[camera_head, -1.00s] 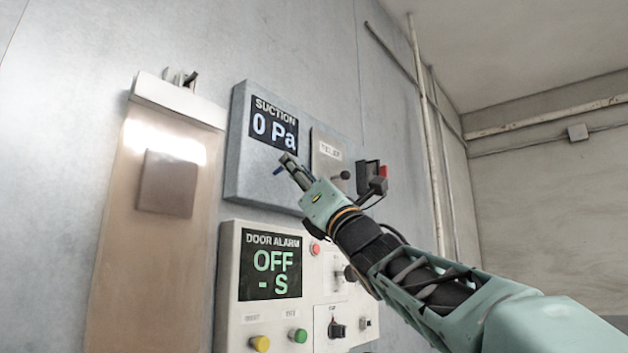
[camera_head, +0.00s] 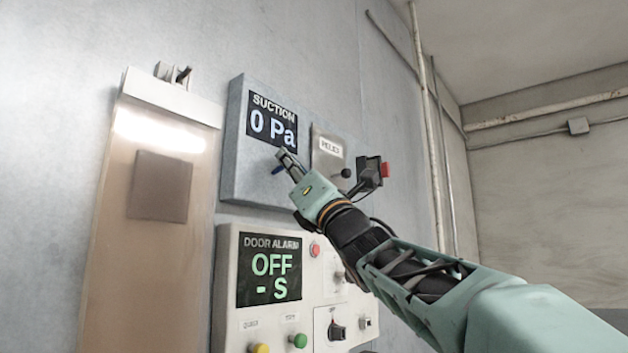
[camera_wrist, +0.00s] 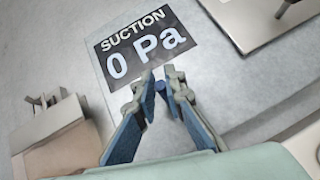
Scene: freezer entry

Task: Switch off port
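The grey suction panel (camera_head: 245,165) is on the wall, with a dark display (camera_head: 272,124) reading "SUCTION 0 Pa". On its right is a pale plate (camera_head: 328,160) with a label that seems to read "RELIEF", and a lever with a black knob (camera_head: 346,173). In the wrist view the plate (camera_wrist: 245,25) shows at the top right, with part of its lever (camera_wrist: 286,7). My gripper (camera_head: 282,156) is in front of the panel, just below the display and left of the lever. Its blue-padded fingers (camera_wrist: 158,82) have a narrow, empty gap between them. No port label is readable.
Below is a white door alarm panel (camera_head: 228,325) reading "OFF - S", with several buttons and switches. A black box with a red part (camera_head: 386,170) sits right of the suction panel. A strip curtain or door leaf (camera_head: 120,240) hangs at left. Pipes (camera_head: 437,150) run up at right.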

